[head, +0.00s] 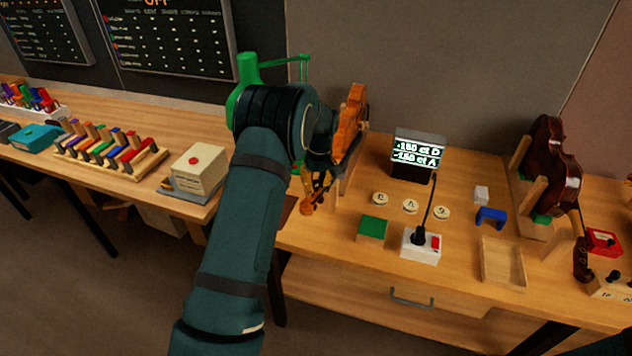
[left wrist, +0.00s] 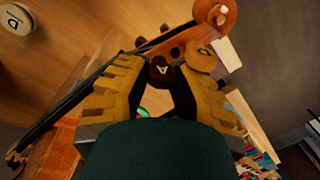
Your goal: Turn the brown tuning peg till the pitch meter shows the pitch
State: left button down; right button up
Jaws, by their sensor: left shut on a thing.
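In the left wrist view a dark brown peg (left wrist: 162,71) marked A sits between the yellow fingers of my left gripper (left wrist: 164,78), which is shut on it. A lighter tan peg (left wrist: 200,58) marked D is close by, beside the right finger. The orange violin's scroll (left wrist: 214,14) shows above them. In the head view the violin (head: 352,112) is partly hidden behind my left arm, with its scroll end low. The pitch meter (head: 418,151) stands to its right and reads -150 ct D and -150 ct A. My right gripper is not in view.
Lettered discs (head: 410,206), a green block (head: 372,229) and a white box with a microphone (head: 421,246) lie right of the violin. A wooden tray (head: 502,262) and a dark violin (head: 549,165) are farther right. A cream box (head: 198,170) stands left of my arm.

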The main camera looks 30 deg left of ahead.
pick_arm(q)
jog(key=shift+s+f, duration=0.1)
jog(key=shift+f, duration=0.05)
jog(key=c, duration=0.8)
grip_release()
jog(key=shift+o, duration=0.2)
notch_tip(320, 180, up, 12)
jog(key=w, duration=0.1)
jog(key=shift+d, duration=0.35)
dwell(0.4)
